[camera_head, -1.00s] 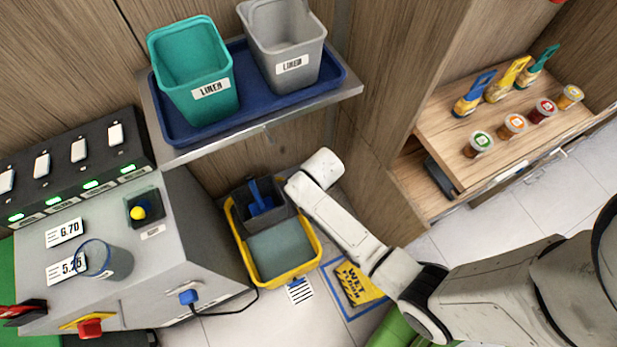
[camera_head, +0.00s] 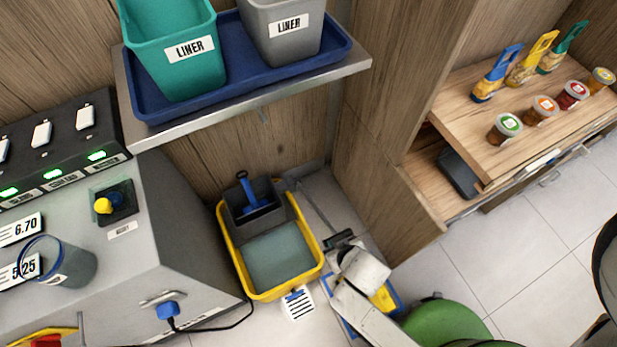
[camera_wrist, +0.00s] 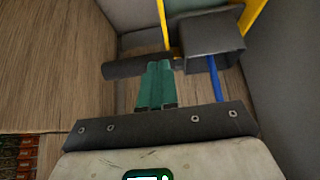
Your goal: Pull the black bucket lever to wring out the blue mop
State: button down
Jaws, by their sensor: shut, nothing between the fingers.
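The yellow mop bucket (camera_head: 239,264) stands on the floor with its dark grey wringer (camera_head: 236,203) at the back. The blue mop handle (camera_head: 247,186) sticks up from the wringer; in the wrist view the handle (camera_wrist: 215,80) is beside the wringer (camera_wrist: 212,42). The grip (camera_wrist: 138,66) lies across my fingertips in the wrist view. My gripper (camera_wrist: 158,68) is shut and empty against or just by the grip; contact is unclear.
A metal shelf (camera_head: 265,93) with bins overhangs the bucket. A grey machine (camera_head: 160,262) with a cord stands left. A wooden cabinet (camera_head: 385,185) is close on the right. A partly covered wet-floor sign (camera_head: 383,299) and a green rounded thing (camera_head: 445,322) are near my arm.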

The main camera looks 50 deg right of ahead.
jog(key=shift+s+a+f, duration=0.2)
jog(key=shift+s+f, duration=0.35)
jog(key=shift+f, duration=0.25)
jog(key=shift+f+b, duration=0.1)
jog(key=shift+b, duration=0.25)
jog(key=w+r+p+v, duration=0.1)
jog(key=p+v, duration=0.4)
jog(key=v, duration=0.8)
jog(key=shift+d+r, duration=0.2)
jog(key=shift+r, duration=0.15)
